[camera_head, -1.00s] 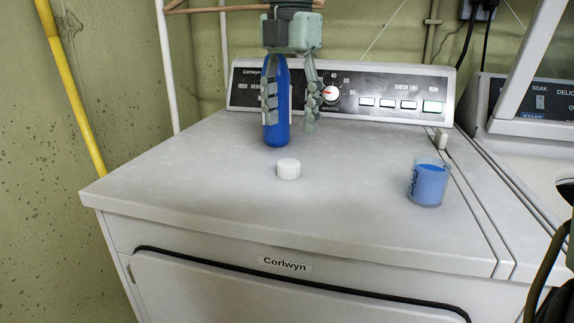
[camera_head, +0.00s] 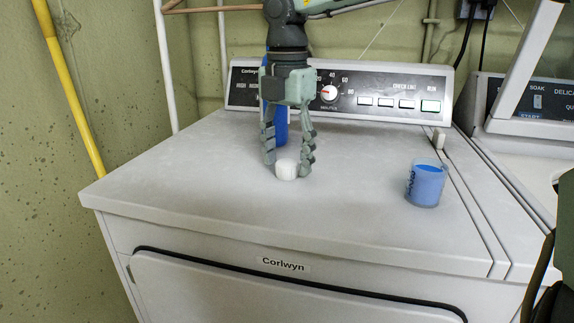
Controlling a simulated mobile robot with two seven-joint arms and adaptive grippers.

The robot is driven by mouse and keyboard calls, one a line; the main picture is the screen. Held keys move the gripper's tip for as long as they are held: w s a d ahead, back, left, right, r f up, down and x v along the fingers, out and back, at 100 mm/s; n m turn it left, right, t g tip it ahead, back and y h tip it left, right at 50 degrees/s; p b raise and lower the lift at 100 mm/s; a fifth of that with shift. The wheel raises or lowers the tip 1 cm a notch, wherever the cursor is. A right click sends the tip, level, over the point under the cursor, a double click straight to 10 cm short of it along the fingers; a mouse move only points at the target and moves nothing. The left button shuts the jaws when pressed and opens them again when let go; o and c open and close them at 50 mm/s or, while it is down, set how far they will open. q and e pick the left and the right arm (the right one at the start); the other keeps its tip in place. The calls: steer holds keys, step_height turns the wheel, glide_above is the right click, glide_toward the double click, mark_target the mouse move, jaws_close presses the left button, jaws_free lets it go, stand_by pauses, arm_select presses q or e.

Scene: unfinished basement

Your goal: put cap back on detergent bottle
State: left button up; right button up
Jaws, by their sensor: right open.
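The white cap (camera_head: 287,171) lies on the machine's white top (camera_head: 190,178), in front of the bottle. My right gripper (camera_head: 288,168) points down over it, open, with one finger on each side of the cap. I cannot tell whether the fingers touch it. The blue detergent bottle (camera_head: 281,127) stands upright behind the gripper, and the gripper hides most of it, including its top. My left gripper is not in view.
A clear cup of blue liquid (camera_head: 426,183) stands to the right on the same top. The control panel (camera_head: 380,95) rises along the back edge. A second machine (camera_head: 530,130) adjoins on the right. The top's left and front areas are clear.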

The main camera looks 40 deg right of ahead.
mark_target(287, 162)
steer(key=c, duration=0.8)
step_height(287, 162, up, 10)
steer(key=shift+c, duration=0.2)
stand_by(0.3)
